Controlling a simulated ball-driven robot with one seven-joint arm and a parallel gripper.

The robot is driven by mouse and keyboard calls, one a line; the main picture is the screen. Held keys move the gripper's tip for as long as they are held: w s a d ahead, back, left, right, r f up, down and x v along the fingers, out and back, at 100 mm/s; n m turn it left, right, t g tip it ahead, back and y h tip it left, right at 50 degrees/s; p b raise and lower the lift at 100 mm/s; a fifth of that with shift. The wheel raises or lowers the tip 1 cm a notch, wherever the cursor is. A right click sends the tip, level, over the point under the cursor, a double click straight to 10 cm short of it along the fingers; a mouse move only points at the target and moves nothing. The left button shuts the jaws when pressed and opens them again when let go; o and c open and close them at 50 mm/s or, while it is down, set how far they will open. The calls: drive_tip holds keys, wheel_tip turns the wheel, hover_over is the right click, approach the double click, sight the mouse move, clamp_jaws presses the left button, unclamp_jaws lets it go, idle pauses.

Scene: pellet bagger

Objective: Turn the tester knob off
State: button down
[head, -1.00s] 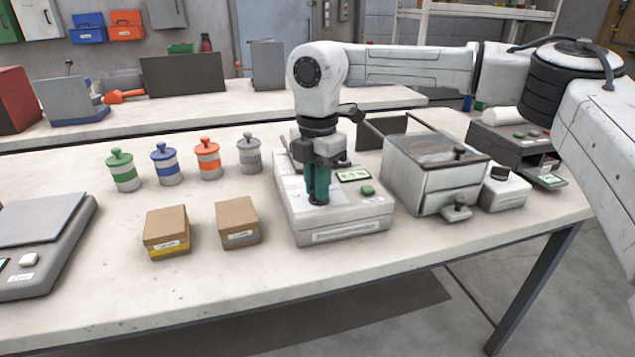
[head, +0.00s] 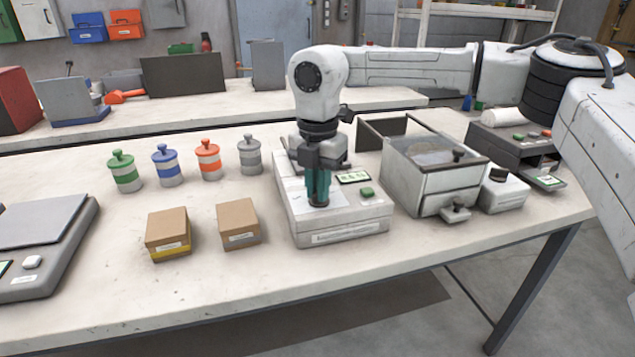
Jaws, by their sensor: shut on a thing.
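The tester (head: 340,230) is a low white-grey box at the middle of the bench, with a small lit display (head: 353,177) and a green button (head: 367,192) on its top. My gripper (head: 319,198) points straight down over the tester's top, left of the button. Its teal fingers are shut on the tester knob (head: 319,204), of which only a dark bit shows at the fingertips. The fingers hide most of the knob, so its pointer cannot be read.
A glass-lidded box (head: 430,185) stands close right of the tester. Two cardboard boxes (head: 168,232) (head: 239,222) and several banded jars (head: 209,160) stand to the left. A scale (head: 45,240) is at the far left. The bench front is clear.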

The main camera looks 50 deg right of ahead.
drive_tip(key=n+p, duration=0.1)
drive_tip(key=n, duration=0.5)
drive_tip(key=shift+s+d+r+n+p, duration=0.1)
drive_tip(key=shift+n+p, duration=0.2)
drive_tip(key=shift+p, duration=0.1)
drive_tip(key=n+p, duration=0.1)
drive_tip(key=n, duration=0.5)
drive_tip(key=shift+d+p, duration=0.1)
drive_tip(key=shift+p, duration=0.2)
drive_tip(key=n+p, duration=0.1)
drive_tip(key=n, duration=0.3)
drive_tip(key=shift+d+n, duration=0.1)
drive_tip(key=shift+n, duration=0.2)
drive_tip(key=shift+n+p, duration=0.4)
drive_tip(key=shift+n, duration=1.4)
drive_tip(key=c, duration=1.2)
unclamp_jaws()
drive_tip(key=shift+o, duration=0.2)
wheel_tip(320, 180, up, 11)
